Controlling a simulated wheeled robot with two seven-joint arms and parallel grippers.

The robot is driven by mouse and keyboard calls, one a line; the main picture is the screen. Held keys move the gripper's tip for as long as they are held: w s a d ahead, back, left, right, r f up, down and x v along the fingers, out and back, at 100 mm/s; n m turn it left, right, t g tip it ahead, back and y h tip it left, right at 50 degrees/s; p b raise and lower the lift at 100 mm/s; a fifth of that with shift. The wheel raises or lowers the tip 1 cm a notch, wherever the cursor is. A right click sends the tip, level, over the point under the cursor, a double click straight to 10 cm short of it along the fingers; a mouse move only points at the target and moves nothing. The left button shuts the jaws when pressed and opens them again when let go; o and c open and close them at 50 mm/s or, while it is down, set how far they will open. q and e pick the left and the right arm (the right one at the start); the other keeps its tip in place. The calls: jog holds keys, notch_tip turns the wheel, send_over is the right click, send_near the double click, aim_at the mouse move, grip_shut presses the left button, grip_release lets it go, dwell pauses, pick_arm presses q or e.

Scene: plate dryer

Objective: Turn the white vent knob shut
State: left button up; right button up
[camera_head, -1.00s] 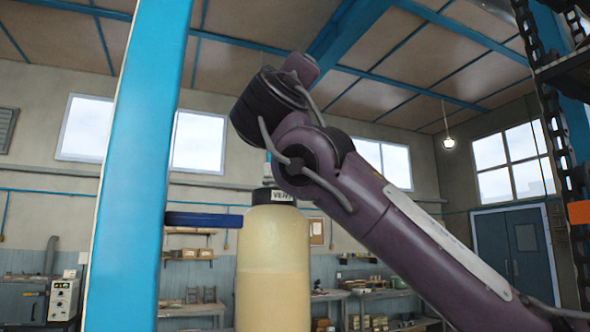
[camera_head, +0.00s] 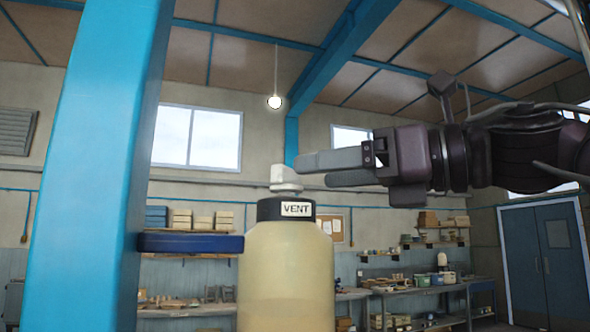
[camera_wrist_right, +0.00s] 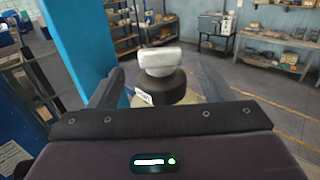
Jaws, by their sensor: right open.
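The white vent knob (camera_head: 284,178) stands on the black cap (camera_head: 270,209) labelled VENT, on top of a pale yellow canister (camera_head: 287,280). My right gripper (camera_head: 312,171) comes in from the right in the head view. It is open, and its fingertips are close to the knob's right side. In the right wrist view the knob (camera_wrist_right: 172,60) is ahead, framed between the two spread fingers (camera_wrist_right: 160,70). I cannot tell whether either finger touches it. The knob appears as a wide grip bar there. My left gripper is not in view.
A blue post (camera_head: 100,170) rises left of the canister, with a dark blue bar (camera_head: 190,243) reaching from it toward the canister. Workbenches and shelves (camera_head: 440,283) stand far behind. The air above the knob looks free.

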aim_at(292, 175)
jog(key=p+x, duration=0.2)
jog(key=x, duration=0.3)
jog(key=shift+w+a+r, duration=0.15)
jog(key=shift+w+a, duration=0.05)
jog(key=shift+a, duration=0.1)
jog(key=shift+w+a+p, duration=0.25)
jog(key=shift+a+p, duration=0.1)
jog(key=shift+s, duration=0.2)
jog(key=shift+c, duration=0.3)
jog(key=shift+w, duration=0.1)
jog(key=c, duration=0.9)
